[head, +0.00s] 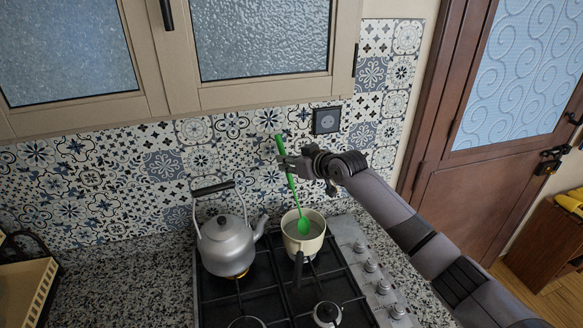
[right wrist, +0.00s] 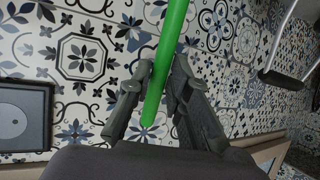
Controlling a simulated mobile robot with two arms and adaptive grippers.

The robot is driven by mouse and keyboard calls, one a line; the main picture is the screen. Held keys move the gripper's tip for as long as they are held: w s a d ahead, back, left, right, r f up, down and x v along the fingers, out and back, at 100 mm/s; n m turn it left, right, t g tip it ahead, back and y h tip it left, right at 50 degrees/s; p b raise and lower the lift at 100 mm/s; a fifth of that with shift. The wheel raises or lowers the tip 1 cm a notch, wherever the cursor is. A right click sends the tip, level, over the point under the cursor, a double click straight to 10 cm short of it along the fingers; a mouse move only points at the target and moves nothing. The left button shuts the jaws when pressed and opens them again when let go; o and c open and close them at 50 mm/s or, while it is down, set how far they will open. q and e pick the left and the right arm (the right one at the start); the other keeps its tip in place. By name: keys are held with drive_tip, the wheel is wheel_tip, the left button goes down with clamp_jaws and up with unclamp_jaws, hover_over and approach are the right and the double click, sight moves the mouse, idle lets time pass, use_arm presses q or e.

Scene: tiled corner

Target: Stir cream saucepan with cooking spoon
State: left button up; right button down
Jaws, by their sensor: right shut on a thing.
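The cream saucepan (head: 304,244) stands on a back burner of the stove, its dark handle (head: 298,270) pointing toward the front. The green cooking spoon (head: 291,186) is tilted, with its head (head: 303,226) down inside the saucepan's opening. Whether the head touches the bottom is not clear. My right gripper (head: 284,163) is shut on the upper part of the spoon's handle, above the saucepan. In the right wrist view the green handle (right wrist: 165,50) runs between the two fingers (right wrist: 155,98). My left gripper is not in view.
A grey kettle (head: 226,245) stands on the burner left of the saucepan, close to it. Stove knobs (head: 371,266) line the right side. Cabinets (head: 250,85) hang above, and a patterned tile wall (head: 210,150) is behind. A dish rack (head: 30,290) is at the left.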

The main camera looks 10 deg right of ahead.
sight(282, 142)
drive_tip(key=shift+w+a+r, duration=0.15)
drive_tip(key=shift+w+r, duration=0.2)
drive_tip(key=shift+r, duration=0.45)
drive_tip(key=shift+w+a+r, duration=0.2)
drive_tip(key=shift+w+r, duration=0.15)
drive_tip(key=shift+r, duration=0.5)
drive_tip(key=shift+w+a+r, duration=0.15)
drive_tip(key=shift+w+r, duration=0.2)
drive_tip(key=shift+r, duration=0.45)
